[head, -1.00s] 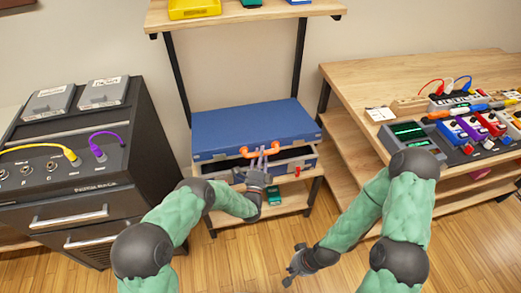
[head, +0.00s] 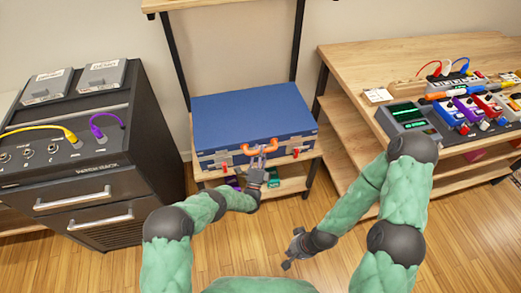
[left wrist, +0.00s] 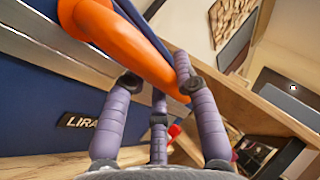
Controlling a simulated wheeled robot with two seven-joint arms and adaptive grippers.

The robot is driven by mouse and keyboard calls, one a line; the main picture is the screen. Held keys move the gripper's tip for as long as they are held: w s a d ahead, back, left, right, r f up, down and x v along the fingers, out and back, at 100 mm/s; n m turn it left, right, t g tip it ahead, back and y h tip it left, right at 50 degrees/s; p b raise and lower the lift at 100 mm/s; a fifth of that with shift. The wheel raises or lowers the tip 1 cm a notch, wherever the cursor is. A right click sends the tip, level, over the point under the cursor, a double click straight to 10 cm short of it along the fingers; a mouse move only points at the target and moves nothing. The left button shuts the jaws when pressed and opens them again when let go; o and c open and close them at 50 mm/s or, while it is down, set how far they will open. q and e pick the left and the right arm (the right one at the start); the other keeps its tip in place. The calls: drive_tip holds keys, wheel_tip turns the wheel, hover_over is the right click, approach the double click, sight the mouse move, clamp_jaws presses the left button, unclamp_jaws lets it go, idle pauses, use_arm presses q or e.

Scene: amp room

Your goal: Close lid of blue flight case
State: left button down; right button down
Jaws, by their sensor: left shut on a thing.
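The blue flight case (head: 252,119) sits on a shelf of the wooden rack, its lid lying flat. A grey metal band with latches runs along its front, and I see no dark gap there. The orange handle (head: 260,147) is at the front middle; it fills the upper part of the left wrist view (left wrist: 130,45). My left gripper (head: 259,163) is shut on the orange handle, its purple-grey fingers (left wrist: 158,95) on either side of it. My right gripper (head: 297,250) hangs low over the floor, away from the case; its fingers are too small to read.
A black rack cabinet (head: 88,175) with yellow and purple cables stands left. A wooden bench (head: 370,62) with pedals and a green-screened unit (head: 408,124) stands right. Small boxes lie on the shelf below the case. The floor (head: 235,250) in front is clear.

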use_arm(q)
drive_tip(key=shift+w+a, duration=0.1)
drive_tip(key=shift+w, duration=0.05)
idle(0.3)
drive_tip(key=c, duration=1.1)
unclamp_jaws()
drive_tip(key=shift+o, duration=0.8)
drive_tip(key=shift+w+f, duration=0.1)
drive_tip(key=shift+f, duration=0.05)
drive_tip(key=v, duration=1.2)
